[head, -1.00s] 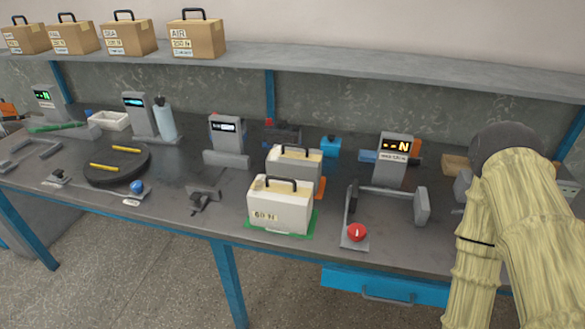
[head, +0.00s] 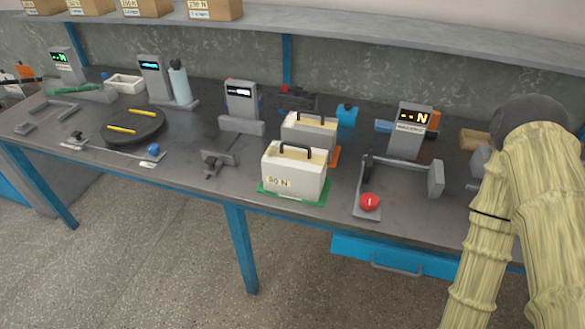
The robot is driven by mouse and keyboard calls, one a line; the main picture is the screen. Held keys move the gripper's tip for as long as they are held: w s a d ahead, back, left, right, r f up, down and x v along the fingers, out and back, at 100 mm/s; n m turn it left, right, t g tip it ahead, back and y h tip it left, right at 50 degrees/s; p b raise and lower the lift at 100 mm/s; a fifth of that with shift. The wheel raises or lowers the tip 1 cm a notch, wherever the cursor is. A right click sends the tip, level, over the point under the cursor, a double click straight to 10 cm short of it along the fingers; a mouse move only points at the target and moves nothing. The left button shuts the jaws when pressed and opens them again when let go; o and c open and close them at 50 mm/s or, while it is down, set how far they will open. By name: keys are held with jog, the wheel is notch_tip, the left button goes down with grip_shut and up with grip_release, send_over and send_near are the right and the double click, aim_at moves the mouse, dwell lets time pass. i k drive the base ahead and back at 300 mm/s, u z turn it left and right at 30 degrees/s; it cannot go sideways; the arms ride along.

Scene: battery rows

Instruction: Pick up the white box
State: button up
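The white box (head: 293,176) stands upright on a green mat (head: 267,187) near the front edge of the workbench. My gripper is not in view.
A grey fixture with a red knob (head: 369,202) and a display unit (head: 411,131) stand right of the boxes. A grey clamp (head: 213,162) lies to the left. A round black plate (head: 135,126) is farther left. The shelf (head: 380,41) runs above the bench.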

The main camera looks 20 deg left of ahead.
aim_at(291, 169)
jog(key=u, duration=1.95)
jog(key=k, duration=0.4)
jog(key=z, duration=0.8)
